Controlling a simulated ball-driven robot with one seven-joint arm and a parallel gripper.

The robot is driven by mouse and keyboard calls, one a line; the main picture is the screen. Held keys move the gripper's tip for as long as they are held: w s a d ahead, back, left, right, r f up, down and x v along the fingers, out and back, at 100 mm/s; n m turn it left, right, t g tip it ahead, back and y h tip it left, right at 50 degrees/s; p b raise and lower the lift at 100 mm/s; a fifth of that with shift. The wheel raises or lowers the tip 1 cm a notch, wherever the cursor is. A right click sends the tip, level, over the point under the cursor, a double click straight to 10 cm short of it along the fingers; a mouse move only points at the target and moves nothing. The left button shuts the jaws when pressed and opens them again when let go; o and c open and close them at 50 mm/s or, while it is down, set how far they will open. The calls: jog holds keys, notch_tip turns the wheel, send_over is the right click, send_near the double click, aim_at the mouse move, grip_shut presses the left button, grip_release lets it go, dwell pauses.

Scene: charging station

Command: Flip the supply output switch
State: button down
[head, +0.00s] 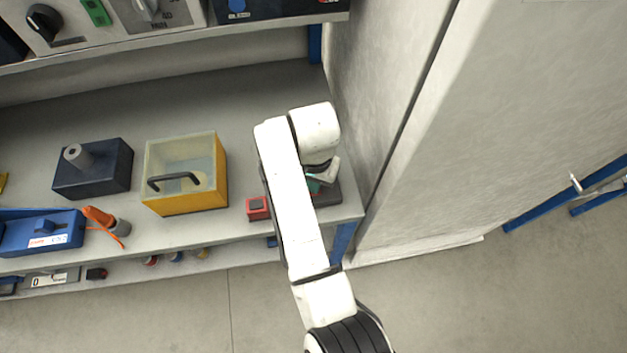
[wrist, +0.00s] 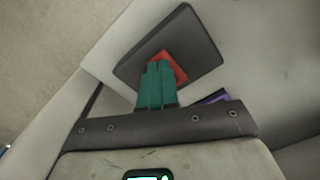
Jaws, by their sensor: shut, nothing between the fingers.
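In the wrist view my gripper (wrist: 157,70) has its two green fingers pressed together with nothing between them. The fingertips overlap a red patch (wrist: 172,64) on a dark grey box (wrist: 190,35); I cannot tell whether they touch it. The red part may be the supply output switch, but its position is hidden behind the fingers. In the head view a dark box (head: 331,196) shows at the bench's right end, under my wrist, which hides most of it. A bit of my green gripper (head: 314,186) shows beside it.
A small red box with a dark top (head: 257,208) stands just left of my arm on the bench (head: 235,112). A yellow bin (head: 187,203) and a dark blue block (head: 100,183) stand farther left. A tall pale cabinet wall (head: 450,130) rises close on the right.

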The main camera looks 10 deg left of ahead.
jog(key=shift+r+p, duration=1.8)
jog(key=shift+r, duration=0.2)
notch_tip(320, 180, up, 2)
jog(key=shift+p, duration=0.4)
jog(key=shift+s, duration=0.1)
